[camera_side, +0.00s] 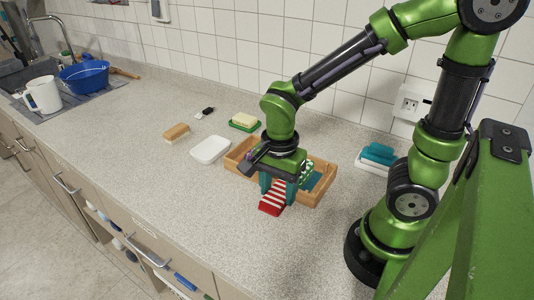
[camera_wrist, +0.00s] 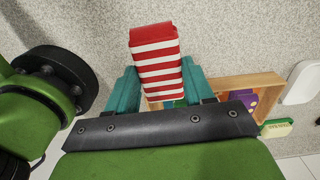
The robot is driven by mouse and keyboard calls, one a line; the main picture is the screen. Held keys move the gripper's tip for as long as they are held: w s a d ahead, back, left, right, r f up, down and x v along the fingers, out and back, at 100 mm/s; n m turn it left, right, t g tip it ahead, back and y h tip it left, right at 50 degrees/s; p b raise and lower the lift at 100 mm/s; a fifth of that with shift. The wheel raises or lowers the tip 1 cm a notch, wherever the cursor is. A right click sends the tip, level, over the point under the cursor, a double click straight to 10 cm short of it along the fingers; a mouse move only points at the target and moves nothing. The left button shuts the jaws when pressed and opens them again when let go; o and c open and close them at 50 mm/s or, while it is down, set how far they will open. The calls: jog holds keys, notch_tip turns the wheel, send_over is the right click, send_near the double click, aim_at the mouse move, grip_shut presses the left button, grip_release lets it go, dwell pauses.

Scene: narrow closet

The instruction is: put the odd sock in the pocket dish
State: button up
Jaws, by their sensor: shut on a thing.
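The odd sock (camera_side: 272,204), folded flat with red and white stripes, is between the teal fingers of my gripper (camera_side: 279,186). In the wrist view the sock (camera_wrist: 154,50) sticks out beyond the gripper (camera_wrist: 161,84), which is shut on it. My gripper is over the front side of a wooden tray (camera_side: 322,195); whether the sock touches the tray or counter I cannot tell. A shallow white dish (camera_side: 210,149), seemingly the pocket dish, lies empty left of the tray. It also shows at the right edge of the wrist view (camera_wrist: 303,82).
The tray holds colored items, including a purple one (camera_wrist: 243,97), partly hidden by my gripper. A soap on a green dish (camera_side: 244,122), a brown-topped brush or sponge (camera_side: 176,133) and a small black object (camera_side: 208,111) lie behind. A teal sponge (camera_side: 378,154) stands right. The front counter is clear.

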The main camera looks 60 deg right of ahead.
dwell(0.3)
jog(key=shift+d+f, duration=0.2)
jog(key=shift+d, duration=0.05)
jog(key=w+d+r, duration=0.1)
jog(key=w+d, duration=0.4)
jog(key=w, duration=0.6)
jog(key=w+d+r, duration=0.2)
jog(key=w+d, duration=0.3)
jog(key=w, duration=0.6)
jog(key=w+d+r, duration=0.1)
jog(key=w+d, duration=0.4)
jog(key=w, duration=0.6)
notch_tip(320, 180, down, 6)
jog(key=o, duration=1.1)
